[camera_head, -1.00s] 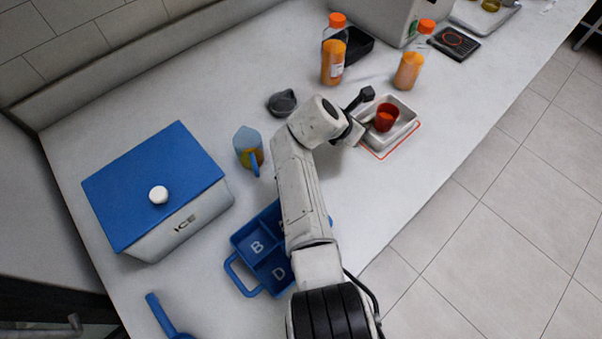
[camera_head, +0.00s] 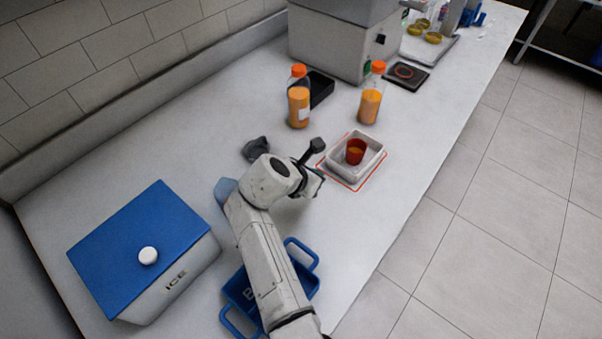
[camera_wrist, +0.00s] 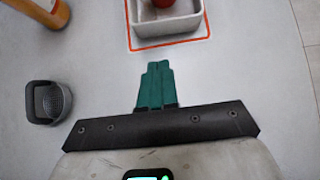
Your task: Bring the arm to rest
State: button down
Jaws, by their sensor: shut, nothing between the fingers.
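My gripper (camera_wrist: 155,86) shows in the wrist view with its green fingers together and nothing between them. It is above bare counter, just short of the red-outlined square with the white tray (camera_wrist: 193,22). In the head view my arm reaches up from the bottom, and the gripper's fingers are hard to make out behind the wrist.
A blue-lidded ice box (camera_head: 125,230) stands at left. A blue caddy (camera_head: 305,275) lies under my arm. Two orange juice bottles (camera_head: 299,105) (camera_head: 371,98) stand behind. A dark grey cup-like piece (camera_head: 256,149) is near my wrist. The counter's right front strip is clear.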

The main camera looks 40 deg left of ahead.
jog(key=v, duration=0.6)
